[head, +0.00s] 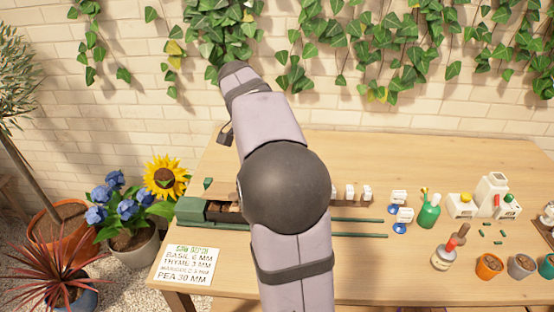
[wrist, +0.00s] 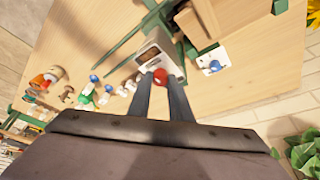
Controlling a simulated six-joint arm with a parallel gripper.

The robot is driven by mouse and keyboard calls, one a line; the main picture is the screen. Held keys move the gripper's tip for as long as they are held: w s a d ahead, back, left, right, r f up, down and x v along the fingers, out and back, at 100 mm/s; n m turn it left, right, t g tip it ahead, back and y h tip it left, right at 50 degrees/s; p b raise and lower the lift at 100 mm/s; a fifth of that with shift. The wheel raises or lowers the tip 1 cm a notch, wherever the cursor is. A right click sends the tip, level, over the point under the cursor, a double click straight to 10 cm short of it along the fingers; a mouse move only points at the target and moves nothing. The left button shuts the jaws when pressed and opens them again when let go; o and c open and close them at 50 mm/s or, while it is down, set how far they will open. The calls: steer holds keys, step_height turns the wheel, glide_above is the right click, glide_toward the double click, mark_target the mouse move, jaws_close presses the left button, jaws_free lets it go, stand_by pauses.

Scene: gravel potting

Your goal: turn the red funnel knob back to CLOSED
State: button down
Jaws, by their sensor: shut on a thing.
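The red knob (wrist: 160,76) shows in the wrist view at the tips of my gripper (wrist: 161,82). The two dark fingers are close on either side of it, and the gripper is shut on it. The knob sits at the lower end of a pale box-shaped body (wrist: 158,52), which looks like the funnel. I cannot read any CLOSED mark or tell the knob's angle. In the head view my own arm covers the knob and the fingers.
Green rails (head: 355,220) and a green block (head: 190,210) lie along the wooden table (head: 420,160). A seed depth card (head: 184,266) lies at the front left edge. White blocks, a green bottle (head: 429,211) and small pots (head: 489,266) stand to the right.

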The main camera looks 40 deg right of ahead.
steer(key=c, duration=1.6)
jaws_free()
steer(key=shift+v, duration=3.7)
